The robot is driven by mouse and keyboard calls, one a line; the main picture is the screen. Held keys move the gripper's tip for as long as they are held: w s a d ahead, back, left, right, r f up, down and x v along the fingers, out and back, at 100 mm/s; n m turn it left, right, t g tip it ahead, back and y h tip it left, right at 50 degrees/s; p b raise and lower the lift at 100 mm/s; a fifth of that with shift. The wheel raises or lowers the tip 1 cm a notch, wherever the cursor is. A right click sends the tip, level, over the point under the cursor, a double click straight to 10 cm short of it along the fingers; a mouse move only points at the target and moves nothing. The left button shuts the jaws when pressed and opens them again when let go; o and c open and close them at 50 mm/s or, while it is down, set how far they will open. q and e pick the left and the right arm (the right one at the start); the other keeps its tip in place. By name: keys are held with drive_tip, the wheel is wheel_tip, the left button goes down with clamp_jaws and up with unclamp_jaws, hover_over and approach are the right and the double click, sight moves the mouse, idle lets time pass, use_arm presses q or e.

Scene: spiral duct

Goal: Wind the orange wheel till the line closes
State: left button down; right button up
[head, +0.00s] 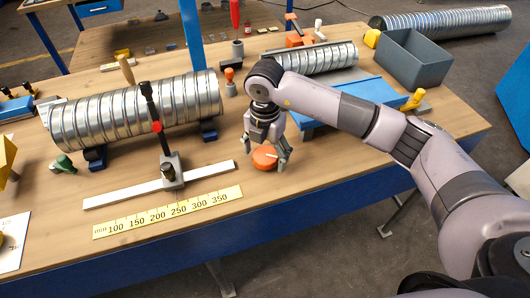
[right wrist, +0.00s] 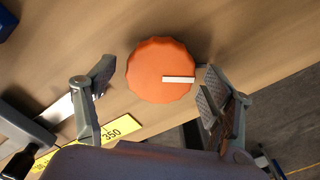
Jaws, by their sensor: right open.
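The orange wheel (head: 265,158) has a scalloped rim and stands near the front edge of the bench. In the right wrist view the orange wheel (right wrist: 160,71) carries a white line that runs from near its middle toward the right rim. My right gripper (head: 268,163) points down over the wheel, and its open fingers stand on either side of it. In the right wrist view my right gripper (right wrist: 155,85) shows a gap between the left finger and the wheel; the right finger is close to the rim. My left gripper is not in view.
A spiral duct (head: 135,110) rests on blue supports at the left, with a black upright post before it. A yellow scale (head: 168,211) lies at the front. A blue tray (head: 335,105) and a grey bin (head: 413,59) are at the right.

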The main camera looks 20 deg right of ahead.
sight(265, 156)
wheel_tip(265, 156, up, 12)
idle(0.5)
drive_tip(key=shift+f, duration=0.1)
